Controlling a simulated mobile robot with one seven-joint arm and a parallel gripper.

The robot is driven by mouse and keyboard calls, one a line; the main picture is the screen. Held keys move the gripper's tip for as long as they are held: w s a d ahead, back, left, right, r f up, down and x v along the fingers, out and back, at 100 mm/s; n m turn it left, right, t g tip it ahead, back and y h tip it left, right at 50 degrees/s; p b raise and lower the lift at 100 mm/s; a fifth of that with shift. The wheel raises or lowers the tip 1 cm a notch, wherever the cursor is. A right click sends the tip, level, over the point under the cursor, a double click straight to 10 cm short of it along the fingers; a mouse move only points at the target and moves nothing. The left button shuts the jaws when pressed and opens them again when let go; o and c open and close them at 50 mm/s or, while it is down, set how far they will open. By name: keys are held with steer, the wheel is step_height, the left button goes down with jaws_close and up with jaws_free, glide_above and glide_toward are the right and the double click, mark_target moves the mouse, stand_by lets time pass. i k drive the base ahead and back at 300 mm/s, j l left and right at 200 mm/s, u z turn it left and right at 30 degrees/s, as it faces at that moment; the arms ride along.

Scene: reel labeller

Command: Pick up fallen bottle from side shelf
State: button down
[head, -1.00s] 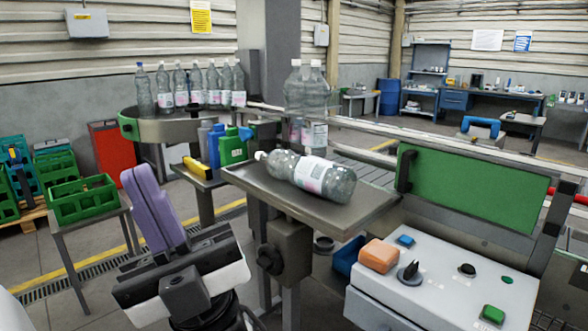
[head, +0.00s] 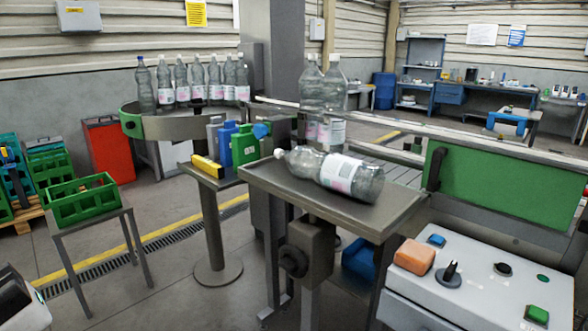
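The fallen bottle (head: 345,177) is clear plastic with a white and pink label. It lies on its side on the grey side shelf (head: 290,196), its white cap toward the left and its base toward the right. Nothing touches it from above. My gripper's fingers are not in view. Only a black and white piece of my arm shows at the lower left corner, well away from the shelf and the bottle.
Two upright bottles (head: 322,95) stand behind the shelf by the conveyor. Several bottles stand on a round table (head: 170,126). A small stand holds coloured containers (head: 245,145) left of the shelf. A control panel (head: 470,285) and green guard (head: 490,185) are at right.

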mark_target(363, 181)
steer(key=i+j+z, duration=0.2)
steer(key=j, duration=0.35)
steer(key=i+j+z, duration=0.15)
steer(key=j, duration=0.4)
steer(key=j+z, duration=0.2)
steer(key=j, duration=0.35)
steer(key=i+j+z, duration=0.2)
steer(key=j, duration=0.4)
steer(key=i+j, duration=0.1)
steer(key=i, duration=0.8)
